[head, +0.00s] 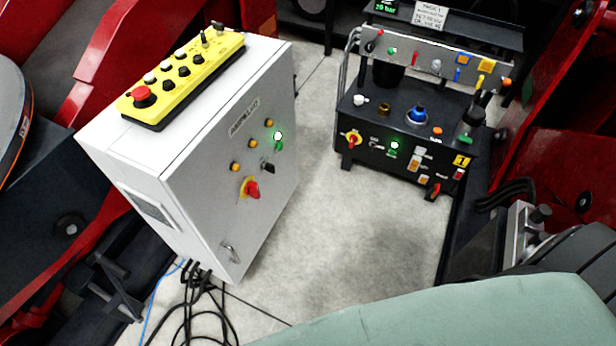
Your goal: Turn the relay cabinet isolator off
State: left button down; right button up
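The relay cabinet (205,205) is a light grey box standing at the left centre, its door facing right. The isolator (252,189) is a red rotary handle on a yellow plate, low on the door. Its exact handle angle is hard to tell at this size. Above it are several amber lamps, a lit green lamp (277,136) and a black switch (267,167). A door handle (230,252) sits near the bottom edge. Neither of my grippers is in the head view.
A yellow pendant (185,75) with a red mushroom button lies on the cabinet top. A black hydraulic unit (408,155) with its own red-yellow switch (351,139) stands at the back right. Black cables (200,310) lie below the cabinet. Grey floor (340,235) between the units is clear.

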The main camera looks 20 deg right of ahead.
aim_at(252, 189)
jog(key=z, duration=0.25)
jog(key=u, duration=0.9)
jog(key=i+l+u, duration=0.1)
jog(key=l+u, duration=0.8)
jog(key=l, duration=0.15)
jog(key=l+u, duration=0.5)
jog(key=k+l+u, duration=0.2)
jog(key=l+u, duration=0.25)
jog(key=l, duration=0.1)
